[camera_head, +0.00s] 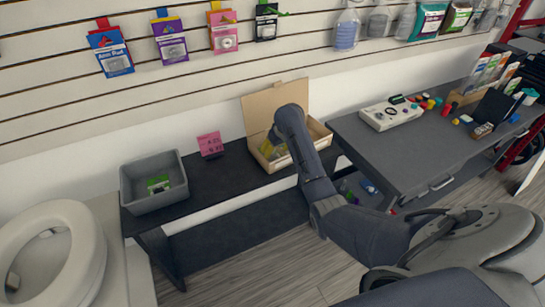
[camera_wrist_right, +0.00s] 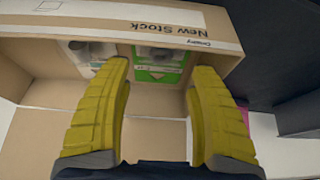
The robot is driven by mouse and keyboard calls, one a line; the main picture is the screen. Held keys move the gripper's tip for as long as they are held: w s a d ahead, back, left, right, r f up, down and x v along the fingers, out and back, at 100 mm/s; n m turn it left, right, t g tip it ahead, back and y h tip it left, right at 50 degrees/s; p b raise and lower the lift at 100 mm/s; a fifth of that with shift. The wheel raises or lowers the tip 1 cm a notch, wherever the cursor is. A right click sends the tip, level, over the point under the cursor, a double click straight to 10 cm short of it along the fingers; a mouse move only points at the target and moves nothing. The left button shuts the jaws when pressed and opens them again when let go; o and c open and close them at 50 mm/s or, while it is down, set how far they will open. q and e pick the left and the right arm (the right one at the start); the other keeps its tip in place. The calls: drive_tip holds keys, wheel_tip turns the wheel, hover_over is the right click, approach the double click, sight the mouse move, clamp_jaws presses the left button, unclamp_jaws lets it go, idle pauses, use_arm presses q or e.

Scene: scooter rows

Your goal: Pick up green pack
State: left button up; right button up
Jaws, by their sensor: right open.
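A green pack (camera_wrist_right: 158,72) with a white label stands inside the open cardboard box (camera_wrist_right: 60,24), against the wall marked "New Stock" in the right wrist view. A pale pack (camera_wrist_right: 84,54) stands to its left. My right gripper (camera_wrist_right: 160,82) has yellow fingers spread apart, with the green pack between and beyond the tips. Nothing is held. In the head view the cardboard box (camera_head: 272,100) is on the dark bench, and my right gripper (camera_head: 274,149) is down inside it, largely hidden by my arm. Another green pack (camera_head: 158,184) lies in the grey bin (camera_head: 140,205). My left gripper is out of view.
A pink sign (camera_head: 210,144) stands on the dark bench (camera_head: 222,178) between bin and box. The grey desk (camera_head: 405,155) at right holds a white device (camera_head: 390,114) and small coloured items. Packs hang on the slatted wall behind. A white ring-shaped object (camera_head: 85,245) is at left.

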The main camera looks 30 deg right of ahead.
sight(273, 153)
drive_tip(key=shift+x, duration=2.1)
drive_tip(key=shift+c, duration=0.4)
drive_tip(key=c, duration=0.9)
